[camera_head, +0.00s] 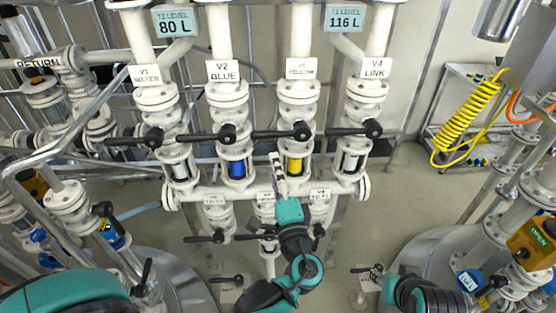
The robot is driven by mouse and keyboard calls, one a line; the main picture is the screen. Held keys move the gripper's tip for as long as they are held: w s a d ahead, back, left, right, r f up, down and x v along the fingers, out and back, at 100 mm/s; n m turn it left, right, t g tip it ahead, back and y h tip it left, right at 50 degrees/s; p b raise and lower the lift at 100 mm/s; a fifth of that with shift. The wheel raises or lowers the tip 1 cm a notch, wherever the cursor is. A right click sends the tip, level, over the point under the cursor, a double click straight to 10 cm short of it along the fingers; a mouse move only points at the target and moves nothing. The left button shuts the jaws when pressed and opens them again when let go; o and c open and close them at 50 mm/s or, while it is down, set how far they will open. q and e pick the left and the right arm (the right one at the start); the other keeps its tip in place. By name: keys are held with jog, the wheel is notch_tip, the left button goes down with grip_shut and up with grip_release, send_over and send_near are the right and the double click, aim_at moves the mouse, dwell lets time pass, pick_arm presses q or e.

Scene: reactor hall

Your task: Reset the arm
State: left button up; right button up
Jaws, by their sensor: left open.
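My left arm (298,240), teal and dark grey, reaches up from the bottom of the head view. Its left gripper (277,168) is open and empty, pointing away from me. It appears in front of the white pipework, between the blue sight glass (236,169) and the yellow sight glass (294,166). I cannot tell whether it touches the pipe. Part of my right arm (428,297) shows at the bottom right, and its gripper is out of view.
Lower valves (217,222) sit beside the arm. Round metal tanks flank both sides. Open floor (410,205) lies right of the pipework.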

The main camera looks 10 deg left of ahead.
pick_arm(q)
jog(key=s+a+f+n+g+h+b, duration=0.1)
jog(key=s+a+f+n+g+b, duration=0.25)
jog(key=a+f, duration=0.4)
jog(key=s+a+f+n+g+h+b, duration=0.1)
jog(key=s+a+f+n+g+b, duration=0.25)
jog(key=f, duration=0.65)
jog(key=s+d+f+n+g+h+b, duration=0.4)
jog(key=s+d+f+n+h, duration=0.1)
jog(key=f, duration=0.4)
jog(key=shift+s+n+h+b, duration=0.4)
jog(key=shift+s+h, duration=0.4)
jog(key=shift+s, duration=0.4)
jog(key=shift+d, duration=0.1)
